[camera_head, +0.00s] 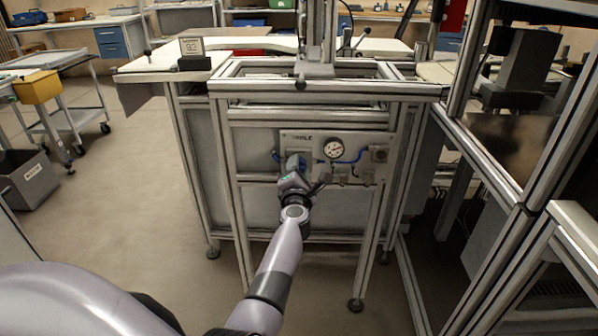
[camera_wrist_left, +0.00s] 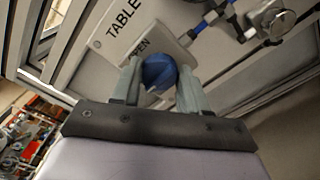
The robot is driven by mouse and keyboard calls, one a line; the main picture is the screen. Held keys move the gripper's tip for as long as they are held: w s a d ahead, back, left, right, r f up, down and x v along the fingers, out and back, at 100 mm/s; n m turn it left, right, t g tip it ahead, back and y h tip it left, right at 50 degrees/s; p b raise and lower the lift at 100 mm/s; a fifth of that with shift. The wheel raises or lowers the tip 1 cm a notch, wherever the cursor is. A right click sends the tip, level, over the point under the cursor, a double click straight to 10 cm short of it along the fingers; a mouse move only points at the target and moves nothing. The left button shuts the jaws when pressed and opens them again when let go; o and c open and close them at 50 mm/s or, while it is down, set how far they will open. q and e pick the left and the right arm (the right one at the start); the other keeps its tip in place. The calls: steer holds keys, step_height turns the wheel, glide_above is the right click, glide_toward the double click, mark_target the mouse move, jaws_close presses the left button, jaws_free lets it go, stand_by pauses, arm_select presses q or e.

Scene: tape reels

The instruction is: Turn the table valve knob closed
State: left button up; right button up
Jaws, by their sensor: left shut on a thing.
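The table valve knob is a round blue knob (camera_wrist_left: 158,72) on a light grey panel. In the left wrist view it sits between the two fingers of my left gripper (camera_wrist_left: 158,88), which is shut on it. The panel's printing beside it reads "TABLE", with a partly hidden word ending in "PEN" below. In the head view my left gripper (camera_head: 293,170) reaches up to the left part of the valve panel (camera_head: 312,140) and mostly covers the knob. How far the knob is turned cannot be told. My right gripper is not in view.
A pressure gauge (camera_head: 334,149) with blue tubing sits right of the knob on the panel. The aluminium frame (camera_head: 235,200) surrounds the panel, with a white worktop (camera_head: 155,62) above left. A cart (camera_head: 75,125) and a grey bin (camera_head: 28,178) stand left; the floor between is clear.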

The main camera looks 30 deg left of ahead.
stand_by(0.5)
arm_select(q)
steer(key=o, duration=1.1)
steer(key=shift+c, duration=0.2)
steer(key=shift+s+d, duration=0.1)
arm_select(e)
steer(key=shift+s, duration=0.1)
